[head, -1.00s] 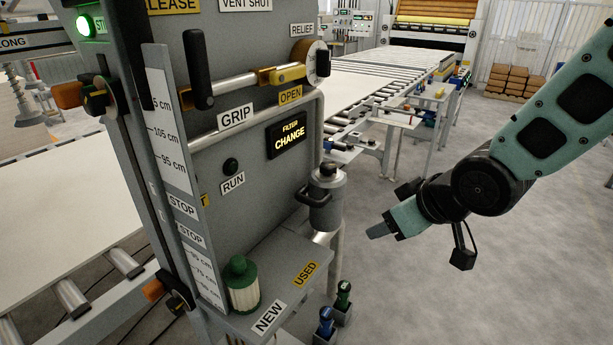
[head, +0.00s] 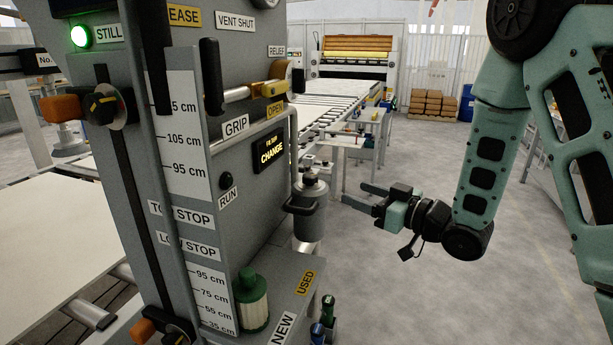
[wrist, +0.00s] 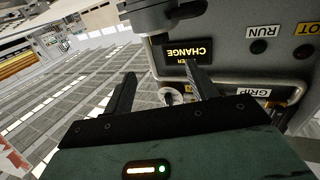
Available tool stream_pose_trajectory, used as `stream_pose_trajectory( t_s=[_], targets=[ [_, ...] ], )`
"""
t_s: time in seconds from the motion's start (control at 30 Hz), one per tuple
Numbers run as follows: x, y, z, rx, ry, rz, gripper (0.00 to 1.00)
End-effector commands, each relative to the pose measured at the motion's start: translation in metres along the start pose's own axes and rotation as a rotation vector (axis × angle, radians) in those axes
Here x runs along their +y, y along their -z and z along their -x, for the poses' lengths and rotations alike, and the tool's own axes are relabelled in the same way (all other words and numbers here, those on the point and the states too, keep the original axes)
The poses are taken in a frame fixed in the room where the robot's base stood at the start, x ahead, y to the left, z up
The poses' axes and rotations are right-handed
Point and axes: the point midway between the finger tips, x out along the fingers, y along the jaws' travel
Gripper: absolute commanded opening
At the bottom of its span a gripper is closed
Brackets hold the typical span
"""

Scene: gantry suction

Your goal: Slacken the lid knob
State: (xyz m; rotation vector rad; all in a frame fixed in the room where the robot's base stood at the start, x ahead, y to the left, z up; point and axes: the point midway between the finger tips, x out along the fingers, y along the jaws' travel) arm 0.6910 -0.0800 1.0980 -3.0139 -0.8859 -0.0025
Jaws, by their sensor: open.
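The grey filter canister (head: 311,218) hangs at the right side of the machine panel, with a dark handle on its left. The wrist view shows the open gripper (wrist: 160,75) against the floor and the panel, upside down. A dark grey body at the top edge there looks like the canister (wrist: 158,18); I cannot make out the knob on it.
A shelf with NEW and USED labels holds a green-capped filter (head: 252,302) below the canister. The lit CHANGE display (head: 271,150) is left of the canister. A roller conveyor (head: 345,100) runs behind. Open floor lies around and below my gripper.

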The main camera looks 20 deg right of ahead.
Motion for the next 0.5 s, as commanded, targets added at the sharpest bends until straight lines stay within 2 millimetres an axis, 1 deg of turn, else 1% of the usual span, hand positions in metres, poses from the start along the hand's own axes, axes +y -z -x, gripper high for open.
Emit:
stream_pose_trajectory(
  t_s=[0.03, 0.1, 0.5],
  targets=[
    [-0.002, 0.003, -0.011, 0.0, 0.005, 0.0, 0.57],
    [-0.002, 0.003, -0.025, -0.001, 0.006, 0.001, 0.57],
    [-0.002, 0.003, -0.108, -0.001, 0.004, 0.001, 0.57]
  ],
)
